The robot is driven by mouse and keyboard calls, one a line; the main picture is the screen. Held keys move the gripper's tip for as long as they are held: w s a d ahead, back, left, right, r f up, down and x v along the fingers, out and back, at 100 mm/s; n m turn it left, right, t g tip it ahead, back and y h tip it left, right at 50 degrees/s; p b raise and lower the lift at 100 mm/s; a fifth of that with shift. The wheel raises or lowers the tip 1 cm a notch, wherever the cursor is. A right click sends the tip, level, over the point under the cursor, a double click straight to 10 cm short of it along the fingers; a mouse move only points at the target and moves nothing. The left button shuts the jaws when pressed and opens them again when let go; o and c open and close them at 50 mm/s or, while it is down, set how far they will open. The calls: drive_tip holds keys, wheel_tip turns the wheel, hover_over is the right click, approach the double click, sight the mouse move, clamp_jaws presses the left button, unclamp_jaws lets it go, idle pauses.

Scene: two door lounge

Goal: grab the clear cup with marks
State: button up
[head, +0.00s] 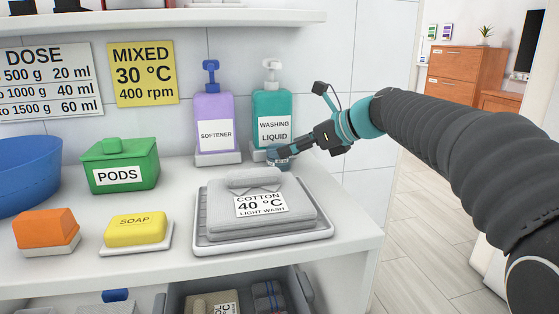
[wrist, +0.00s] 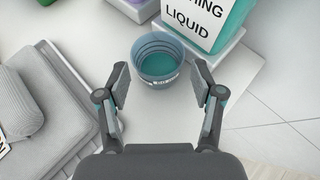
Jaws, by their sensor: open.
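The clear cup with marks (wrist: 158,62) stands on the white counter, in front of the washing liquid bottle. In the wrist view it is bluish and see-through, with ring lines and small pale marks on its near side. In the head view the cup (head: 278,157) is small and partly hidden by my gripper. My gripper (wrist: 158,78) is open and empty. In the wrist view its two fingers reach toward the near left and right sides of the cup, with the cup between and slightly beyond the tips. In the head view my gripper (head: 290,152) comes in from the right.
The teal washing liquid bottle (head: 272,112) stands on a white base right behind the cup. The purple softener bottle (head: 214,115) is to its left. A tray (head: 205,240) with folded grey cloth lies in front. The counter's right edge is close to the cup.

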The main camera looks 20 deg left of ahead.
drive_tip(key=x, duration=0.4)
drive_tip(key=shift+a+r, duration=0.15)
drive_tip(key=shift+a, duration=0.1)
drive_tip(key=c, duration=0.6)
drive_tip(key=shift+o, duration=0.2)
drive_tip(key=shift+r, duration=0.1)
